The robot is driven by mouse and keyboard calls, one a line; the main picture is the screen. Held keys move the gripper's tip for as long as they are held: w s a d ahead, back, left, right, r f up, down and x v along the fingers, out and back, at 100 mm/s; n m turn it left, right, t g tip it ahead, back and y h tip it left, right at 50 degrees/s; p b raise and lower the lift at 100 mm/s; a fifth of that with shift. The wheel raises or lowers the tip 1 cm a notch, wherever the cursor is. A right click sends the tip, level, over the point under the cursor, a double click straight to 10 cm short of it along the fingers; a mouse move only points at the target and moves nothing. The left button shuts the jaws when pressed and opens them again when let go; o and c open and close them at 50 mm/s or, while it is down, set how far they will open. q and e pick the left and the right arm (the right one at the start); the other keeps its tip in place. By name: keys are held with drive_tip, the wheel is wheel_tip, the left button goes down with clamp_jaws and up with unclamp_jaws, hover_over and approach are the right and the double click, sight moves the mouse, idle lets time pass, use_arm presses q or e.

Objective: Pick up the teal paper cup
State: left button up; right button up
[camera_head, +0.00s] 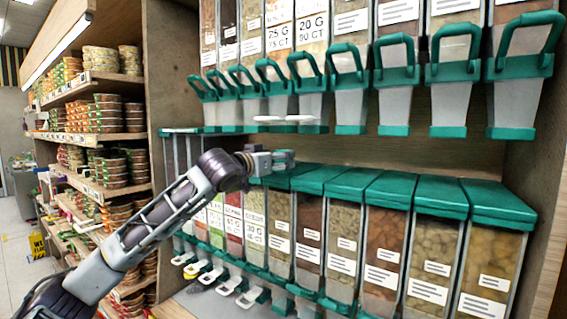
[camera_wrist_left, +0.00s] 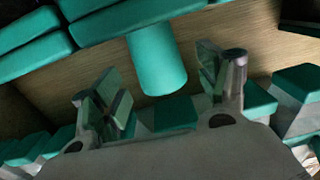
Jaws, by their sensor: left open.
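The teal paper cup (camera_wrist_left: 158,65) shows in the left wrist view as a plain teal cylinder, beyond and between my open fingers. Its upper end in that view meets a flat teal block, and its other end is free. My left gripper (camera_wrist_left: 165,85) is open, with one finger on each side of the cup's line and no visible contact. In the head view my left gripper (camera_head: 274,160) reaches in just above the teal lids of the lower bins. The cup cannot be told apart from the gripper there. My right gripper is not in view.
Lower bins with teal lids (camera_head: 382,188) stand in a row under and right of the gripper. Upper dispensers with teal handles (camera_head: 396,62) hang above. A shelf of tubs (camera_head: 108,115) is at left. The gap between rows is narrow.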

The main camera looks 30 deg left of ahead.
use_arm(q)
drive_tip(key=shift+w+d+r+p, duration=0.1)
drive_tip(key=shift+w+r+p, duration=0.1)
drive_tip(key=shift+w, duration=0.2)
drive_tip(key=shift+w+r+p, duration=0.1)
drive_tip(key=shift+w+p, duration=0.1)
drive_tip(key=shift+w, duration=0.2)
drive_tip(key=shift+w+d+f+p, duration=0.15)
drive_tip(key=shift+w+p, duration=0.25)
drive_tip(key=shift+w, duration=0.85)
drive_tip(key=shift+c, duration=0.3)
drive_tip(key=c, duration=1.1)
